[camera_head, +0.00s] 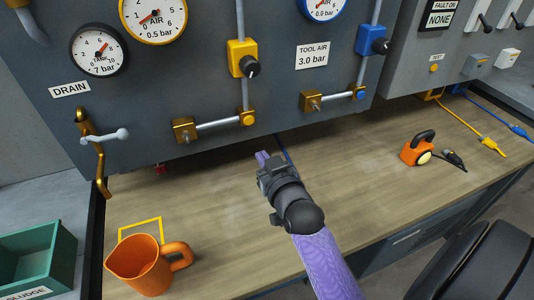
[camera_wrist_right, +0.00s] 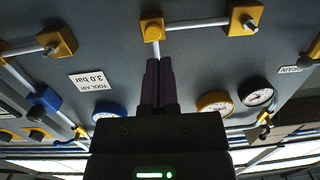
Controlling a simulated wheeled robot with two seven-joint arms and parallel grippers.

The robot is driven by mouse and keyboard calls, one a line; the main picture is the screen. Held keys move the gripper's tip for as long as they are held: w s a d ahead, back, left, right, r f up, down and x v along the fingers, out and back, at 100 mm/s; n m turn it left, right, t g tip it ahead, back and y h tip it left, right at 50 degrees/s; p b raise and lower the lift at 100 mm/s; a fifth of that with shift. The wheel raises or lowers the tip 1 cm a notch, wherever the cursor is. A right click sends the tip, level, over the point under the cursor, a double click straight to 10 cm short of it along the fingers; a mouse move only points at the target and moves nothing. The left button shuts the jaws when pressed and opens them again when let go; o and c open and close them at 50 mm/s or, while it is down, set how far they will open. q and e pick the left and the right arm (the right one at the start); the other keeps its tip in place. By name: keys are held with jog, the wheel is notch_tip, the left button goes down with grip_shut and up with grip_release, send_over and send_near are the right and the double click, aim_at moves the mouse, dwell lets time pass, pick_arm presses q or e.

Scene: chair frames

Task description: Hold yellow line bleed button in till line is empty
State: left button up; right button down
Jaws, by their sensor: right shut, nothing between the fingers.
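The yellow line's bleed button (camera_head: 248,118) is a round button on a small yellow block at the lower end of the yellow line, below the yellow valve (camera_head: 242,59). The yellow block (camera_wrist_right: 152,29) also shows in the right wrist view, just beyond my fingertips. The yellow-rimmed air gauge (camera_head: 153,15) has its red needle toward the lower left. My right gripper (camera_head: 262,157) has purple fingers, shut and empty. It is over the bench, below and apart from the button in the head view. The fingers (camera_wrist_right: 160,62) lie together in the wrist view. My left gripper is out of view.
The blue valve (camera_head: 371,40) and blue button (camera_head: 359,94) are on the line to the right. A drain lever (camera_head: 105,137) projects at left.

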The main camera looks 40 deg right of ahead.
aim_at(249, 121)
jog(key=shift+m+t+h, duration=0.3)
jog(key=shift+t+h, duration=0.1)
jog(key=shift+h, duration=0.2)
jog(key=b+x, duration=0.1)
jog(key=x, duration=0.1)
jog(key=b+x, duration=0.2)
jog(key=x, duration=0.1)
jog(key=d+r+b+x, duration=0.1)
jog(key=x, duration=0.2)
jog(key=shift+w+r, duration=0.15)
jog(key=shift+w, duration=0.25)
